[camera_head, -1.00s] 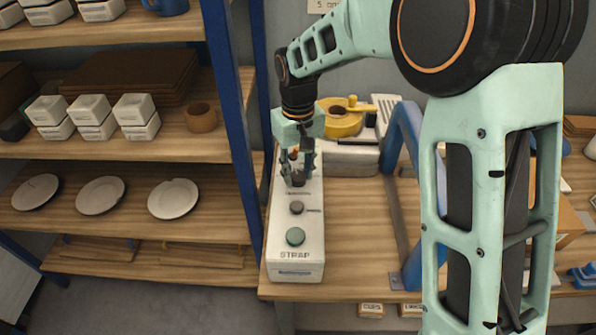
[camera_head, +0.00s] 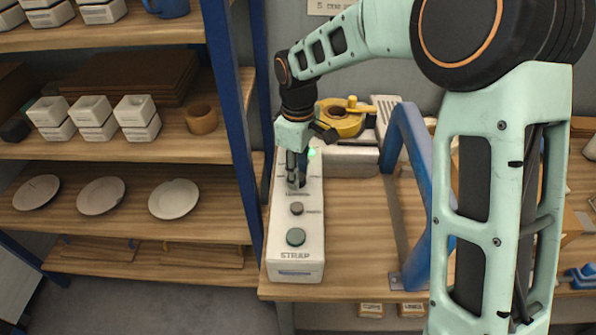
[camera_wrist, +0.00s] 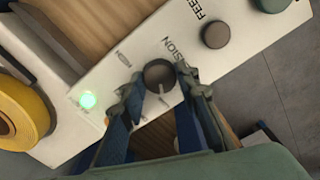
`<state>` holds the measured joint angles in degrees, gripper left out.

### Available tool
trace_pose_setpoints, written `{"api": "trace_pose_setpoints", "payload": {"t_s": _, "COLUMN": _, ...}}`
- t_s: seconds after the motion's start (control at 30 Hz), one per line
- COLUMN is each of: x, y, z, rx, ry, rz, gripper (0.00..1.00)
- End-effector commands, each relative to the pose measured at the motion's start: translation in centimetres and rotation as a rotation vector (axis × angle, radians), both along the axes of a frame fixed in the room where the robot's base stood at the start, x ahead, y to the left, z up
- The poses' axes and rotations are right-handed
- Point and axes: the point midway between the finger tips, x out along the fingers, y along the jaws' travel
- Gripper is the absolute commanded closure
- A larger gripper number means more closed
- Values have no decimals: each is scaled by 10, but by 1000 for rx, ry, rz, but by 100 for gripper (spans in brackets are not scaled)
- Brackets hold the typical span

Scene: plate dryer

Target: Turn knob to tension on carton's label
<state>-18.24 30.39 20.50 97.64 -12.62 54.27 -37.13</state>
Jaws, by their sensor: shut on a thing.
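The dark round tension knob (camera_wrist: 159,75) sits on the white strap machine's panel (camera_wrist: 118,58), beside printed letters ending in "SION"; a pale pointer line shows on it. My gripper (camera_wrist: 161,88) is shut on this knob, one finger on each side, in the wrist view. In the head view my gripper (camera_head: 296,184) points down over the upper part of the strap machine (camera_head: 308,262) and hides most of the knob. A brown carton (camera_head: 572,218) is partly visible at the right behind my arm; its label cannot be read.
A grey feed knob (camera_head: 296,208) and a green button (camera_head: 295,237) lie nearer the front of the panel. A green lamp (camera_wrist: 88,100) glows on it. A yellow tape roll (camera_head: 342,122) stands behind, and a blue frame (camera_head: 415,170) rises to the right.

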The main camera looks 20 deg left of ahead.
Motion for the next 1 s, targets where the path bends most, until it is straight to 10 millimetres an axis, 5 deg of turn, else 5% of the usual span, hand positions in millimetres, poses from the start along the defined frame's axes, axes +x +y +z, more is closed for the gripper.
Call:
{"api": "trace_pose_setpoints", "payload": {"t_s": 0.5, "x": 1, "y": 0, "z": 1, "rx": 2, "ry": -2, "rz": 22, "gripper": 95}}
{"api": "trace_pose_setpoints", "payload": {"t_s": 0.53, "x": 1, "y": 0, "z": 1, "rx": 2, "ry": -2, "rz": 22, "gripper": 70}}
{"api": "trace_pose_setpoints", "payload": {"t_s": 0.67, "x": 1, "y": 0, "z": 1, "rx": 1, "ry": -2, "rz": 22, "gripper": 56}}
{"api": "trace_pose_setpoints", "payload": {"t_s": 1.0, "x": 0, "y": 0, "z": 3, "rx": 1, "ry": -1, "rz": 21, "gripper": 53}}
